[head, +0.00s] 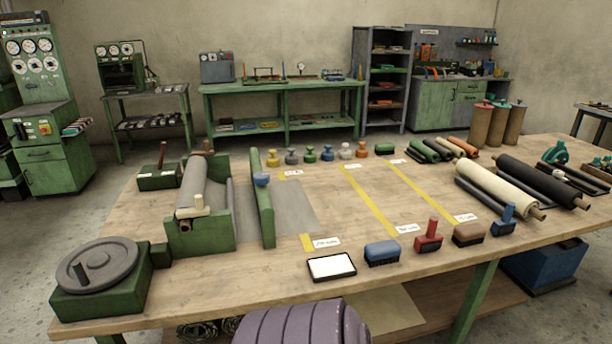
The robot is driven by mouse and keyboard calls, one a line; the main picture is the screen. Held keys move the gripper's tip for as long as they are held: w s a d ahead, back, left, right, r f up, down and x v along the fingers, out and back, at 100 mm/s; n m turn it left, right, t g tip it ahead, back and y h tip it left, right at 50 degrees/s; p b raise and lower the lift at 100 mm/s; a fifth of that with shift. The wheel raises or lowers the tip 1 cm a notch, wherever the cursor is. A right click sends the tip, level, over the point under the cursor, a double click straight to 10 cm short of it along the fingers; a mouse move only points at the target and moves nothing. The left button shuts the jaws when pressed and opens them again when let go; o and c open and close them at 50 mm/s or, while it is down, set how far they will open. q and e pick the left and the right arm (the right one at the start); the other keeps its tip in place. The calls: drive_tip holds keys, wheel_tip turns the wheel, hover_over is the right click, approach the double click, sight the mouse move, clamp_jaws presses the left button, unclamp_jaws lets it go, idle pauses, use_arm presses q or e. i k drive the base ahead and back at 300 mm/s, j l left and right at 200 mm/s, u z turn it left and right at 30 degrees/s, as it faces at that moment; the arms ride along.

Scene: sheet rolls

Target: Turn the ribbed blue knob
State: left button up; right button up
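A small blue knob (262,179) sits on the near side of the upright green plate (268,212) of the roller machine, left of the table's middle. It is too small to tell whether it is ribbed. A row of knob-like pieces stands along the table's far side, with a blue one (327,153) among yellow, grey, green and orange ones; ribbing on these cannot be made out either. Neither of my grippers is in view, and nothing is seen touching the blue knobs.
A green crank box with a grey handwheel (97,264) stands at the table's near left corner. A white pad (331,266), a blue brush (382,253) and red stamp (429,236) line the near edge. Rolls (488,186) lie right. The wooden tabletop's middle (345,215) is clear.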

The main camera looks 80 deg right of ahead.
sight(261, 178)
drive_tip(key=z, duration=3.5)
